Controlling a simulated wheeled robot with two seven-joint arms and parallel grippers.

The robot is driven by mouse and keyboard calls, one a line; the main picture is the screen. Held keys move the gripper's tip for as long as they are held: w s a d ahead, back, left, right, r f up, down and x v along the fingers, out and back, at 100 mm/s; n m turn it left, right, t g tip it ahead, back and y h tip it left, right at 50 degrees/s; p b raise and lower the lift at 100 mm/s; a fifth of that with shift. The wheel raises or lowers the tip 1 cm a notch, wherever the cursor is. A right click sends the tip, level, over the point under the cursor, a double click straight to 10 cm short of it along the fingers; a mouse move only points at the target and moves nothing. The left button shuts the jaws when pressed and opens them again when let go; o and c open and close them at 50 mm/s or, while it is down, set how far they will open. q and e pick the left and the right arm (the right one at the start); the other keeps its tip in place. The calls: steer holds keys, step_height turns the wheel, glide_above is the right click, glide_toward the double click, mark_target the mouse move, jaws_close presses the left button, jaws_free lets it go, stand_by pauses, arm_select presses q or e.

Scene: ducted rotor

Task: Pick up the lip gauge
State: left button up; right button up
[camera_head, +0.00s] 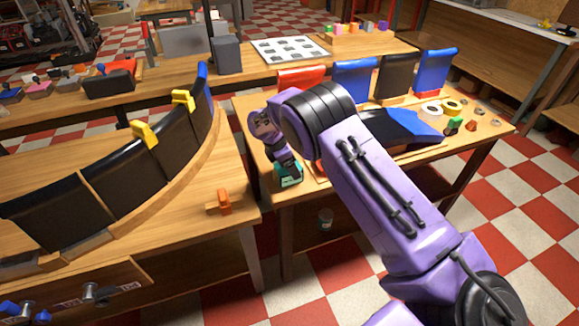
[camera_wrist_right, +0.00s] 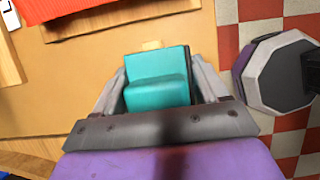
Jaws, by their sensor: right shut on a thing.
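The lip gauge, seen as a teal blocky piece (camera_wrist_right: 157,92), sits between the two fingers of my right gripper (camera_wrist_right: 160,80) in the wrist view. The fingers flank it on both sides and are shut on it. A small pale tab shows at its far edge. In the head view the teal piece (camera_head: 290,176) shows below my right gripper (camera_head: 287,168), at the left front of the right-hand workbench. I cannot tell whether it touches the bench top. My left gripper is not in view.
The right-hand workbench (camera_head: 262,115) carries red, blue and black curved panels, tape rolls (camera_head: 431,110) and small parts. The left table holds a curved row of black panels (camera_head: 125,182) with yellow clamps (camera_head: 145,134) and an orange piece (camera_head: 224,201). A gap separates both tables.

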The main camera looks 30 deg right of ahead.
mark_target(286, 174)
steer(key=shift+w+r, duration=0.1)
steer(key=shift+r, duration=0.35)
steer(key=a+r, duration=0.1)
steer(key=r, duration=0.1)
steer(key=s+a+r, duration=0.1)
steer(key=r, duration=0.1)
steer(key=s+a+r+b, duration=0.1)
steer(key=r, duration=0.1)
steer(key=shift+s+a+r, duration=0.15)
steer(key=shift+r, duration=0.25)
steer(key=s+a+r+p, duration=0.6)
steer(key=a+r, duration=0.2)
steer(key=r, duration=0.2)
